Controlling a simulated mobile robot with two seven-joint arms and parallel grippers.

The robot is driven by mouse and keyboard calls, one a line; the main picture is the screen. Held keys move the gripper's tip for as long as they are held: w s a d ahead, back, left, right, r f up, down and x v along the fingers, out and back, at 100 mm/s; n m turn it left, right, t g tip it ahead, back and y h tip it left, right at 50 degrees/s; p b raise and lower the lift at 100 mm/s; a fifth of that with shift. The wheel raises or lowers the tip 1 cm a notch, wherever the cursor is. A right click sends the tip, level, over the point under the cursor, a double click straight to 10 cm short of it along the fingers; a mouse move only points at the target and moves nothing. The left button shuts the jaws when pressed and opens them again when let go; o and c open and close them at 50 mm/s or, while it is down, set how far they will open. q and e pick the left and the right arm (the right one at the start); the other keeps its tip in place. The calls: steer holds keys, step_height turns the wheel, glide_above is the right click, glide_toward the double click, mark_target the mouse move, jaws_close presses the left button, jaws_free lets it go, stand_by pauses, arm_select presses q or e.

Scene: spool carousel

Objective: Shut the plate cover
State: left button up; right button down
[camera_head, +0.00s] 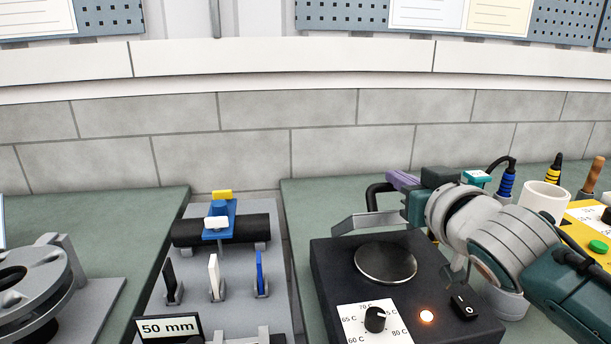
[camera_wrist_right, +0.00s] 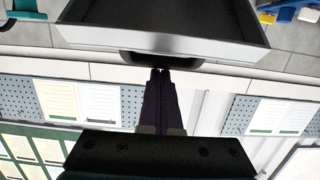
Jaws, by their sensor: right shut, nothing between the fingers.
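The hot plate unit (camera_head: 330,262) is a black box with a round dark plate (camera_head: 386,262), which lies uncovered. Its plate cover (camera_head: 362,222) is raised at the back of the unit, its grey metal edge showing. The cover's black loop handle (camera_head: 371,197) sticks up behind that edge. In the right wrist view the cover (camera_wrist_right: 165,40) fills the top, a dark shallow pan with a silver rim. My right gripper (camera_head: 392,178) has purple fingers, shut and empty, with the tips (camera_wrist_right: 160,72) at the handle; whether they touch it I cannot tell. My left gripper is out of view.
The unit's front has a temperature dial (camera_head: 375,319), a lit orange lamp (camera_head: 427,316) and a black switch (camera_head: 463,306). A white cup (camera_head: 543,199) and a yellow box (camera_head: 590,215) stand right. Wall panels rise behind.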

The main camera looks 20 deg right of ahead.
steer(key=shift+s+f, duration=0.25)
steer(key=shift+f, duration=0.05)
steer(key=shift+s+a+f+t+b, duration=0.2)
steer(key=shift+s+f+t+b, duration=0.45)
steer(key=shift+b, duration=0.7)
steer(key=s+f+b, duration=0.1)
steer(key=f+b, duration=0.1)
steer(key=b, duration=0.1)
steer(key=s+f+t+b, duration=0.1)
steer(key=s+f+b, duration=0.1)
steer(key=b, duration=0.2)
steer(key=s+a+f+t+h+b, duration=0.1)
steer(key=f+b, duration=0.2)
steer(key=shift+s+a+f+t+b, duration=0.1)
steer(key=shift+s+t+b, duration=0.15)
steer(key=shift+s+b, duration=0.15)
steer(key=shift+s+f+b, duration=0.1)
steer(key=shift+f+b, duration=0.3)
